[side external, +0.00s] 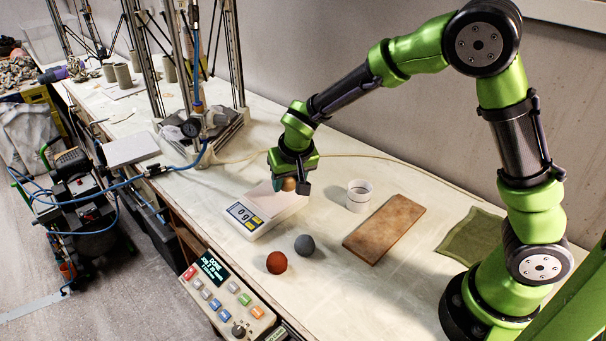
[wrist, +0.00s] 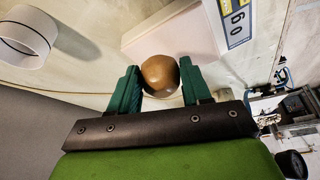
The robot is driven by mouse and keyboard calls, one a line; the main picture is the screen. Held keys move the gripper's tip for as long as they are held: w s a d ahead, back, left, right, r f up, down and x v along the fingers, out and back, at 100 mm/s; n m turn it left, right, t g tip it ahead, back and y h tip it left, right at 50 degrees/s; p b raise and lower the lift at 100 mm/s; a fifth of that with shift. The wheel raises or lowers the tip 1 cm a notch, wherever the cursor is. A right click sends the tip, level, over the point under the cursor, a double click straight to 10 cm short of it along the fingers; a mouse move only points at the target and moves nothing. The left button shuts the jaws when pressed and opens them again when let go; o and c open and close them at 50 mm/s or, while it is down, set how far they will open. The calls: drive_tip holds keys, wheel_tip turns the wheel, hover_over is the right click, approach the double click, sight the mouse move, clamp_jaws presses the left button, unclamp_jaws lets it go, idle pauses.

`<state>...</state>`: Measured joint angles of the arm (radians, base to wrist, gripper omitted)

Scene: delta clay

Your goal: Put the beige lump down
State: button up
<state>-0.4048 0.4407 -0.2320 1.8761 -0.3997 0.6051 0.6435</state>
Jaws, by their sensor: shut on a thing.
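The beige lump (wrist: 161,75) is a round tan ball held between the two green fingers of my gripper (wrist: 156,90) in the wrist view. In the side view the lump (side external: 289,184) shows at the tips of my gripper (side external: 290,183), over the rear part of the white scale (side external: 262,213). The scale's display reads 0 g. The scale plate (wrist: 172,32) shows behind the lump in the wrist view, and the lump looks held above it. The exact gap is hard to tell.
A grey ball (side external: 305,245) and a red-brown ball (side external: 277,262) lie in front of the scale. A white cup (side external: 358,196), a brown board (side external: 384,228) and a green cloth (side external: 474,237) lie to the right. A control box (side external: 228,298) sits at the table's front edge.

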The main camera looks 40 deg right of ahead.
hover_over(329, 225)
drive_tip(key=s+a, duration=0.2)
drive_tip(key=a, duration=0.1)
drive_tip(key=f+m, duration=0.2)
drive_tip(key=m, duration=0.1)
drive_tip(key=w+d+f+m+g+h, duration=0.1)
drive_tip(key=f+m, duration=0.2)
drive_tip(key=f+m+g+h, duration=0.1)
drive_tip(key=f+m, duration=0.1)
drive_tip(key=m, duration=0.1)
drive_tip(key=shift+w+d+f, duration=0.2)
drive_tip(key=shift+d+f, duration=0.1)
drive_tip(key=shift+f, duration=0.1)
drive_tip(key=o, duration=1.2)
drive_tip(key=shift+f, duration=0.1)
